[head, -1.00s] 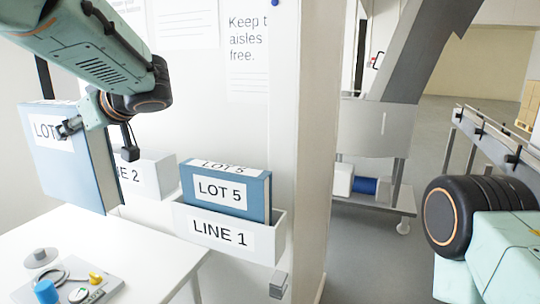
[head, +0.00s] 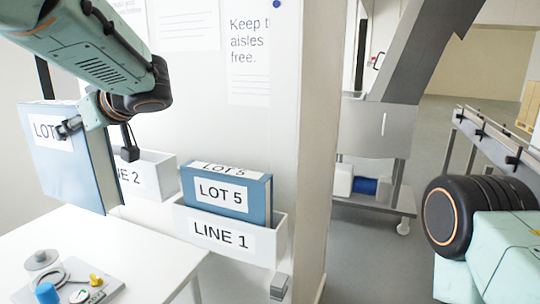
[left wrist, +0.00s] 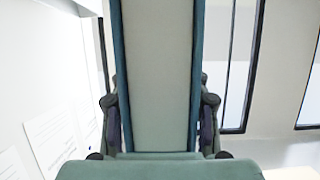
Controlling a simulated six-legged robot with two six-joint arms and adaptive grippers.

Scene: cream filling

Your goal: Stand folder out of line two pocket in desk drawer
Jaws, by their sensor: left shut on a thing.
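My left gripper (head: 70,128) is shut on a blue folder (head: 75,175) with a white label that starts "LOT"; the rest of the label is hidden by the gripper. The folder is upright in the air, left of and in front of the wall pockets. In the left wrist view the folder (left wrist: 158,75) stands between the two fingers. The line two pocket (head: 155,178) is white, on the wall, and partly hidden by the folder. The line one pocket (head: 222,238) holds a blue folder (head: 225,197) labelled "LOT 5". My right gripper is not in view; only my right arm shows.
No desk drawer can be made out. A wall edge (head: 312,150) stands to the right, with a conveyor (head: 490,135) beyond.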

